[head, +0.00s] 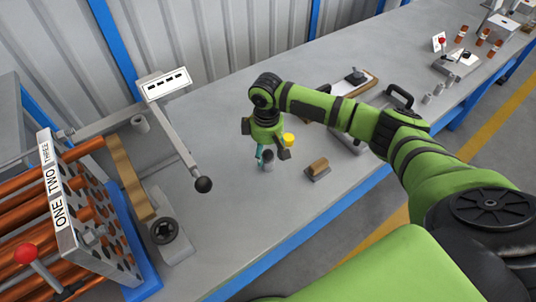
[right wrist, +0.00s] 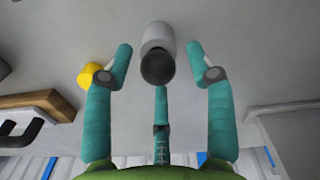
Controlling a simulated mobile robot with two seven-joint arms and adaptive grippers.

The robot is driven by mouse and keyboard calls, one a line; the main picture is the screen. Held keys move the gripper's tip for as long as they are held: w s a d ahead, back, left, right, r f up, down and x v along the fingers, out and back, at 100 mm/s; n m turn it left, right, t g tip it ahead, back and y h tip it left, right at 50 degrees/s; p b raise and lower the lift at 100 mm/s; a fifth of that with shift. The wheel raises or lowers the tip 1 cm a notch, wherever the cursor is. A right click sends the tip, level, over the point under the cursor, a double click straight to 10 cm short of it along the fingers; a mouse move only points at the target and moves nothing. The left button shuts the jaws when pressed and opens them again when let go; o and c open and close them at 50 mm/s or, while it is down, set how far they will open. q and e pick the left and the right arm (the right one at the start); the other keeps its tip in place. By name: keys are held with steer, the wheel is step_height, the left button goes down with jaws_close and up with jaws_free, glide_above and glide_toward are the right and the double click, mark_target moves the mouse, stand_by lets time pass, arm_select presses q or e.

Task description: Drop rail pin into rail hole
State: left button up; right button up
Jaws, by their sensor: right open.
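My right gripper (head: 270,152) points down over the grey bench, open, with its teal fingers spread. A short light grey cylinder with a dark round end, likely the rail pin (head: 268,158), is at its fingertips. In the right wrist view this pin (right wrist: 158,42) lies between the two outer fingers, with a visible gap on each side. In the head view the fingers partly hide it. I cannot pick out the rail hole for certain; a grey rail-like bar (head: 182,146) with a black ball end lies to the left. My left gripper is not in view.
A yellow-topped piece (head: 289,139) is close beside the right gripper. A wooden-handled block (head: 317,168) sits to its right. A rack of copper tubes (head: 65,205) and a round black-ringed fixture (head: 164,230) stand at left. Bare bench lies in front.

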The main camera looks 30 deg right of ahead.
jaws_close()
steer(key=shift+r, duration=0.2)
